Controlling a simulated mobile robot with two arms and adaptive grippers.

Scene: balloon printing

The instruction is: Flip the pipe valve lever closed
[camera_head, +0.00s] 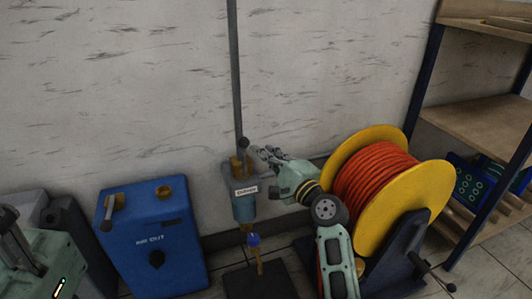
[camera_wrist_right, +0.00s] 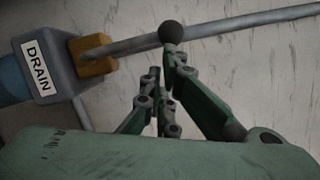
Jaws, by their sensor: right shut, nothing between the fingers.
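The drain valve unit (camera_head: 241,181) is a grey block with a DRAIN label and a blue bowl. It also shows at the left of the right wrist view (camera_wrist_right: 46,62). A brass fitting (camera_wrist_right: 93,56) sits on it, and the grey lever (camera_wrist_right: 132,44) runs from there to a black ball knob (camera_wrist_right: 171,32). In the head view the knob (camera_head: 243,143) is just above the block, along the pipe. My right gripper (camera_wrist_right: 166,62) is shut and empty, its fingertips close to the knob; contact is unclear. My left gripper (camera_head: 22,240) is partly in view at lower left.
A vertical grey pipe (camera_head: 235,75) rises along the wall. A blue AIR OUT box (camera_head: 155,245) stands left of the valve. A yellow reel of orange hose (camera_head: 373,180) stands close to my right arm. Wooden shelving (camera_head: 475,125) is at right.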

